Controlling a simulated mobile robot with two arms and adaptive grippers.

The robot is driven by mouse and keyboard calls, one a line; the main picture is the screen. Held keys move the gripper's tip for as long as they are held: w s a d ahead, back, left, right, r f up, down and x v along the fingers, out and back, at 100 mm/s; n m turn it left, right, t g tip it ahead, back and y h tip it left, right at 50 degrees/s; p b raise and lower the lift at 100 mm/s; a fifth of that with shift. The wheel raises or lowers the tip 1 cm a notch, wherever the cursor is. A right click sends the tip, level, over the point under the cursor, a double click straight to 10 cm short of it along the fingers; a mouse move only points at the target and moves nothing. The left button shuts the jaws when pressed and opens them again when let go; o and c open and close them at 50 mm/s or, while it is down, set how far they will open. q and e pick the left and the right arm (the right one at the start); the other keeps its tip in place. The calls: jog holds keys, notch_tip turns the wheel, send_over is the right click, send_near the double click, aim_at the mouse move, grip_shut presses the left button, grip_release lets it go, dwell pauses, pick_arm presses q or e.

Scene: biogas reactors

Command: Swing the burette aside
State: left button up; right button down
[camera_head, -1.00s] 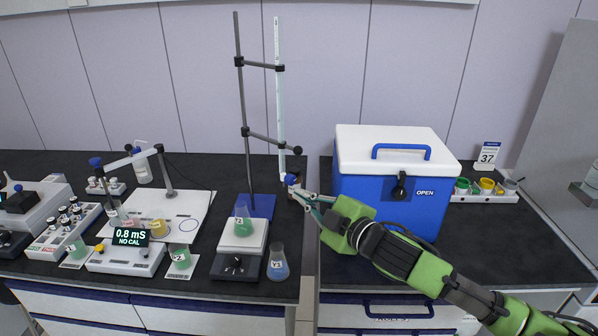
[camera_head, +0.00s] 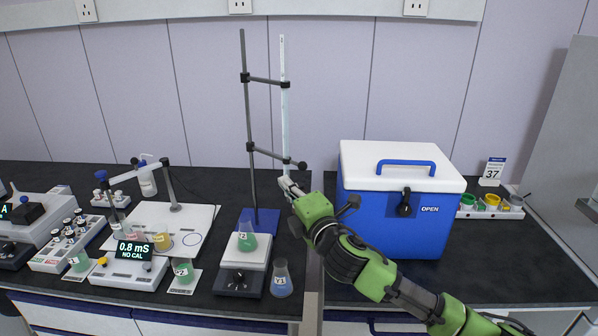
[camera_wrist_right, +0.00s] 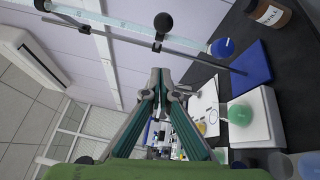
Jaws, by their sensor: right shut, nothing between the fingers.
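The burette (camera_head: 285,105) is a thin pale upright tube. Two dark clamp arms hold it to the right of a grey stand rod (camera_head: 248,130), which rises from a blue base plate (camera_head: 266,224). The lower clamp ends in a black knob (camera_head: 302,166). In the right wrist view the burette (camera_wrist_right: 135,27) crosses the top, with the knob (camera_wrist_right: 163,22) and blue stopcock (camera_wrist_right: 222,47) beyond the fingertips. My right gripper (camera_head: 285,183) is shut and empty near the burette's lower end; its fingers (camera_wrist_right: 160,78) also show in the wrist view. It hides the burette's tip in the head view. My left gripper is out of view.
A blue cooler (camera_head: 400,215) with a white lid stands right of my gripper. A conductivity meter (camera_head: 130,270) and a white plate (camera_head: 203,216) stand left.

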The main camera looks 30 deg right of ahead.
jog(key=d, duration=0.2)
jog(key=w+d+p, duration=0.1)
jog(key=d, duration=0.1)
jog(key=shift+r, duration=0.35)
jog(key=d, duration=0.3)
jog(key=shift+w+r, duration=0.15)
jog(key=shift+w, duration=0.15)
